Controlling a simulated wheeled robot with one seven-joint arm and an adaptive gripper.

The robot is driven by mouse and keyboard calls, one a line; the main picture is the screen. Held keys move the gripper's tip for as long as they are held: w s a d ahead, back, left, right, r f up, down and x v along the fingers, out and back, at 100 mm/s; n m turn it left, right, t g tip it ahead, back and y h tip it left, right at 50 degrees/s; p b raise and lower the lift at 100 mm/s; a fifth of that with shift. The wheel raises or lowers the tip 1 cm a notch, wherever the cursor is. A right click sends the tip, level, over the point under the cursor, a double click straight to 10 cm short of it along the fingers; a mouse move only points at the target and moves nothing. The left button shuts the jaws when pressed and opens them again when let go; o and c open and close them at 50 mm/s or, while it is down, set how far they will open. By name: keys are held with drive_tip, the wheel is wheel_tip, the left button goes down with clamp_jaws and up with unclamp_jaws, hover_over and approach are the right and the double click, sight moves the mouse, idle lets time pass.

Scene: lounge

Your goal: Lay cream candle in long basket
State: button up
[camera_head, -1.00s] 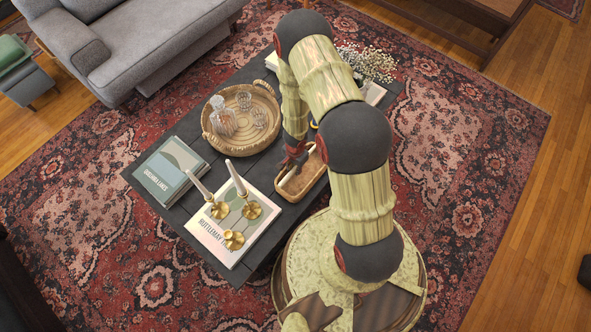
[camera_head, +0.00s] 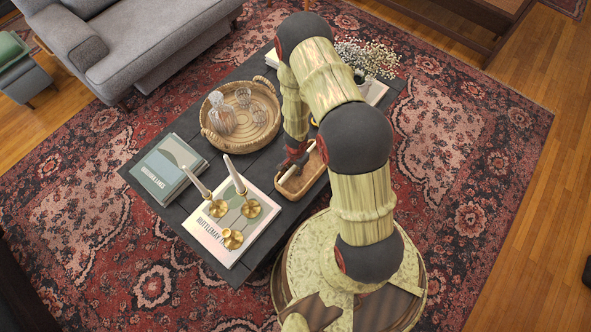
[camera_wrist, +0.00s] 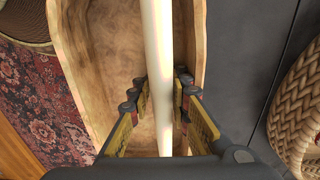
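The cream candle (camera_wrist: 158,40) is a long pale stick. In the wrist view it runs lengthwise over the floor of the long basket (camera_wrist: 103,60), nearer its right wall. My gripper (camera_wrist: 161,92) has a finger close on each side of the candle and looks shut on it. Whether the candle rests on the basket floor is hard to tell. In the head view the long wooden basket (camera_head: 312,178) is on the dark table, and my gripper (camera_head: 290,167) reaches down into it. My arm hides part of the basket.
On the dark table (camera_head: 172,216) stand a round woven tray (camera_head: 262,138) with glassware, a green book (camera_head: 165,168), and a pale book (camera_head: 222,247) with brass holders and two upright candles (camera_head: 235,174). Flowers (camera_head: 368,58) stand at the back right.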

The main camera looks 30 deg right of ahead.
drive_tip(key=shift+o, duration=1)
drive_tip(key=shift+s+a+f, duration=0.15)
drive_tip(key=shift+s+f, duration=0.25)
drive_tip(key=shift+s, duration=0.2)
drive_tip(key=shift+w+r, duration=0.2)
drive_tip(key=shift+r, duration=0.3)
drive_tip(key=shift+w+r, duration=0.15)
drive_tip(key=shift+r, duration=1.65)
drive_tip(key=shift+w+r, duration=0.1)
drive_tip(key=shift+r, duration=1.7)
drive_tip(key=shift+d, duration=0.2)
